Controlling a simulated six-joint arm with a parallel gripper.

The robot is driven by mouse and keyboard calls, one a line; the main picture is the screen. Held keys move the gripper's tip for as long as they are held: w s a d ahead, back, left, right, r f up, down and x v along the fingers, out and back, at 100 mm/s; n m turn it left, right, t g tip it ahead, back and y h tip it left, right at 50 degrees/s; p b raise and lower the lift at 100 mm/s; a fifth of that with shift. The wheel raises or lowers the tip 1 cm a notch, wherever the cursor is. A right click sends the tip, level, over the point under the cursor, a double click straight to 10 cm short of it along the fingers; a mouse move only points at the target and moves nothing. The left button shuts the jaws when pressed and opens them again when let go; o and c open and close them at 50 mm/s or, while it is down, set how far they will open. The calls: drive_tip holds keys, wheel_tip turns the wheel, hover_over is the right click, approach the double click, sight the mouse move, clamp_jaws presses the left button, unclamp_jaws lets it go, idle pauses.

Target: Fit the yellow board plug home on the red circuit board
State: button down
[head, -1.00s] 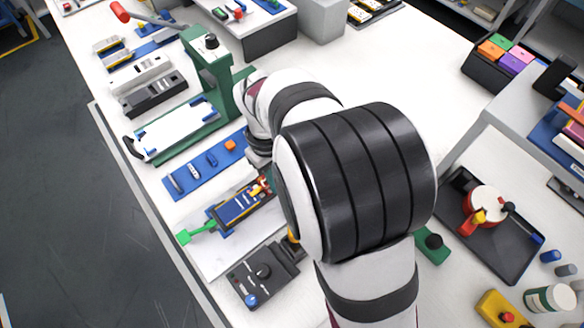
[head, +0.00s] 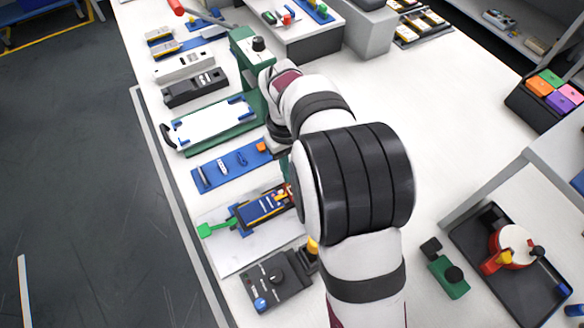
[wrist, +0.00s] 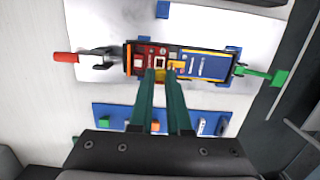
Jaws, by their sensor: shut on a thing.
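In the wrist view, a long unit with an orange edge lies across the fixture, with a red circuit board (wrist: 143,58) on its left part and a blue part (wrist: 205,66) on its right. My gripper (wrist: 161,76) has its two green fingers over the red end, shut on the small yellow board plug (wrist: 160,64). The fingertips partly cover the plug, and I cannot tell how deep it sits in its socket. In the head view, the unit's blue part (head: 262,207) shows, while my arm hides the fingertips and plug.
A red-handled clamp (wrist: 66,57) stands left of the unit in the wrist view, and a green tab (wrist: 279,77) sticks out right. A blue tray (head: 229,166) with small parts lies beside the fixture. A dark control box (head: 275,281) stands in front.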

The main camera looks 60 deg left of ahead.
drive_tip(key=shift+f, duration=1.9)
drive_tip(key=shift+f, duration=0.9)
drive_tip(key=c, duration=0.8)
unclamp_jaws()
wheel_tip(320, 180, up, 16)
drive_tip(key=a, duration=0.1)
drive_tip(key=shift+a+f, duration=0.15)
drive_tip(key=shift+a, duration=0.2)
drive_tip(key=shift+w, duration=0.1)
